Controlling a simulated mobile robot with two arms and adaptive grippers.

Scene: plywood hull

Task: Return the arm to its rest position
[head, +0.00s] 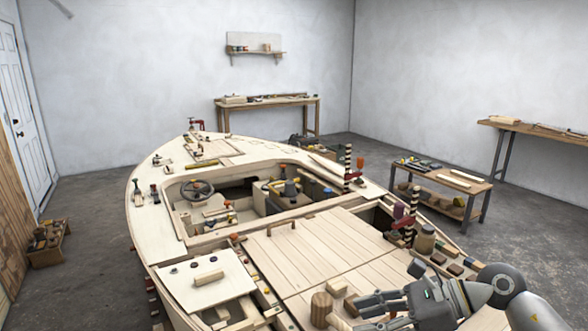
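My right arm comes in from the lower right, over the near right part of the plywood boat hull (310,258). Its grey gripper (362,311) points left, with its fingers apart and nothing visible between them. A wooden cylinder (321,308) stands just left of the fingertips. Whether the fingers touch anything below cannot be told. My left gripper and arm are not in view.
Small blocks and a jar (426,240) lie along the right deck near my arm. Striped posts (348,165) rise from the right side. A low workbench (440,178) stands beyond, right. Grey floor (85,235) is open at left.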

